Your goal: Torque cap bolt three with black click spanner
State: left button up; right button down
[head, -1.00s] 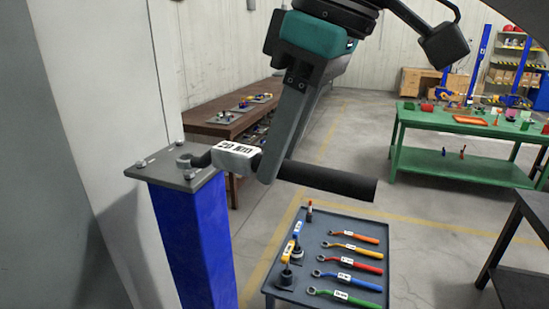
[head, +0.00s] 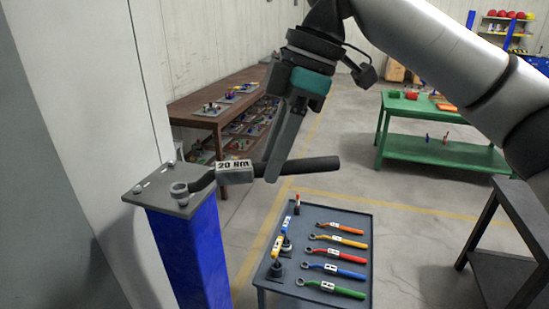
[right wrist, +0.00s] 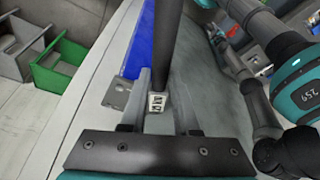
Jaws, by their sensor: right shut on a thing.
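My right gripper (head: 268,172) is shut on the black click spanner (head: 315,166), which has a grey block marked 20 Nm. The spanner handle and marked block also show between my right gripper's fingers (right wrist: 161,88) in the right wrist view. The spanner's ring end (head: 180,187) is over the grey cap plate (head: 158,196), just above the front bolt (head: 183,200); I cannot tell whether it sits around it. Other bolts show at the left corner (head: 137,188) and back corner (head: 170,163). Bolt numbers are not readable. My left gripper is not in view.
The plate tops a blue post (head: 190,255) beside a pale wall panel (head: 85,80). A grey tool cart (head: 350,215) with several coloured spanners stands to the right. A brown bench (head: 200,108), a green table (head: 440,112) and a dark stand (head: 505,230) are farther around.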

jog(key=shift+w, duration=0.2)
jog(key=shift+f, duration=0.75)
dwell(0.7)
jog(key=shift+s, duration=0.2)
jog(key=s+a+m+t, duration=0.2)
jog(key=s+m+t, duration=0.1)
jog(key=s+m, duration=0.6)
jog(key=shift+s+a+h, duration=0.35)
jog(key=shift+s+h, duration=0.05)
jog(key=shift+s, duration=0.05)
dwell(3.0)
jog(key=shift+s+m, duration=0.1)
jog(key=shift+m, duration=0.2)
